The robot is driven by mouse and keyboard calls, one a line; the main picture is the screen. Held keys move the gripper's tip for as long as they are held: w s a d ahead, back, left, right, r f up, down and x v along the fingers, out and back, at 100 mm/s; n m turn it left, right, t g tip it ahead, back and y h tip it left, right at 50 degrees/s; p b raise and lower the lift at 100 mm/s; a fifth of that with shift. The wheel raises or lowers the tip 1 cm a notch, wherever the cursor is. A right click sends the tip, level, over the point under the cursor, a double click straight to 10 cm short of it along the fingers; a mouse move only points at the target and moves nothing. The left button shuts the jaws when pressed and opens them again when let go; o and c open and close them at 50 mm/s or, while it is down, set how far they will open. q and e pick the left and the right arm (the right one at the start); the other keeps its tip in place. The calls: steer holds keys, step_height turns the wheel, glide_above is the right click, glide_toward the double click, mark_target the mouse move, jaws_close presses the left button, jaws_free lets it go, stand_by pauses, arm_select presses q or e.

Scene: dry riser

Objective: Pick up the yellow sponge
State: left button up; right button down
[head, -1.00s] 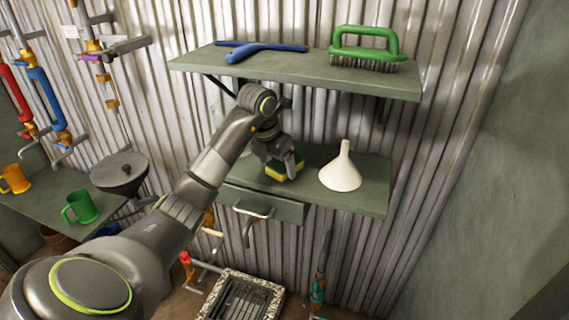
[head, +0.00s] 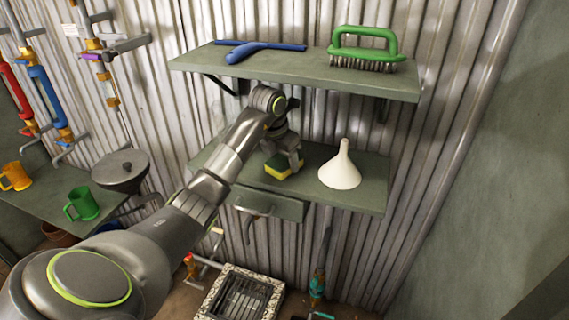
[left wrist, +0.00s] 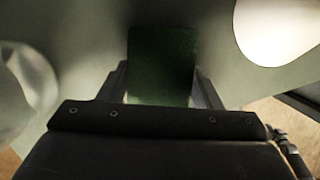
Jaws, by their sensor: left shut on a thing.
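The yellow sponge (head: 279,170) has a dark green layer and is at the lower shelf, left of the white funnel. My left gripper (head: 285,160) is shut on it from above. In the left wrist view the sponge's green face (left wrist: 162,65) shows between the two fingers (left wrist: 162,85). Whether the sponge touches the shelf is hard to tell. My right gripper is not in view.
A white funnel (head: 341,168) stands close to the right on the lower shelf (head: 366,190). The upper shelf (head: 290,75) overhangs, with a blue squeegee (head: 260,50) and green brush (head: 363,45). A drawer handle (head: 254,210) sticks out below.

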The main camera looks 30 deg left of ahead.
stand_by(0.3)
arm_select(q)
steer(key=shift+r+b, duration=0.25)
steer(key=shift+b, duration=0.3)
steer(key=shift+s+d, duration=0.2)
steer(key=shift+s, duration=0.55)
steer(key=s+d+p, duration=0.3)
steer(key=s+p, duration=0.1)
steer(key=s, duration=1.2)
steer(key=shift+d+p, duration=0.35)
steer(key=shift+d, duration=0.05)
steer(key=o, duration=0.4)
steer(key=shift+c, duration=1.3)
